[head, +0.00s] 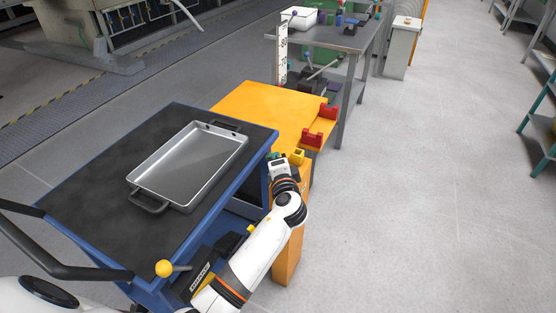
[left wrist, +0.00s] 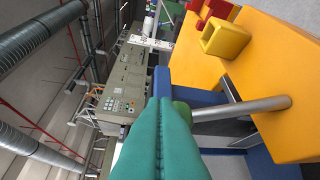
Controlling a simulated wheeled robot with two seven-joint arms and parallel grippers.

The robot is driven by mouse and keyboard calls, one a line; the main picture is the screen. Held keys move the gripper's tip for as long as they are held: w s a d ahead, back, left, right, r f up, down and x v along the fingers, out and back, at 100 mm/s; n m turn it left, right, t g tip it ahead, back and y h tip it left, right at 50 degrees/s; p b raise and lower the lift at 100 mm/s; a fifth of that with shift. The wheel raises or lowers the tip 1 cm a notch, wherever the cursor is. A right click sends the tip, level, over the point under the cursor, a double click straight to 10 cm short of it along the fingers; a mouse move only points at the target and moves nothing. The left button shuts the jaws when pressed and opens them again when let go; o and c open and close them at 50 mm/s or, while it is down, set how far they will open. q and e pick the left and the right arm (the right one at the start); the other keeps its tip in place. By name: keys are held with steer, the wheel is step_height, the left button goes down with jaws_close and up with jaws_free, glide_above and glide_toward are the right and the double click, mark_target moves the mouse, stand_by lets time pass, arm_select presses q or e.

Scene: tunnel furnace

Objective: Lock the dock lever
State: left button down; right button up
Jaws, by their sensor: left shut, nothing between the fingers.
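The dock is an orange-yellow table (head: 262,108) at the end of the blue cart (head: 75,160). In the left wrist view a silver lever rod (left wrist: 255,106) runs from the yellow dock (left wrist: 280,75) to a green knob (left wrist: 182,116). The knob is partly hidden behind my left gripper's teal fingers (left wrist: 160,85). The left gripper (head: 277,160) is shut and empty beside the dock's near corner. I cannot tell if it touches the knob. My right gripper is not in view.
A metal tray (head: 190,160) rests on the cart's black top. A yellow block (head: 297,157) and red blocks (head: 313,138) sit along the dock's right edge. A yellow ball handle (head: 163,268) is at the cart's near end.

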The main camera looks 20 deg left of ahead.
arm_select(q)
steer(key=shift+a, duration=0.15)
steer(key=v, duration=1.2)
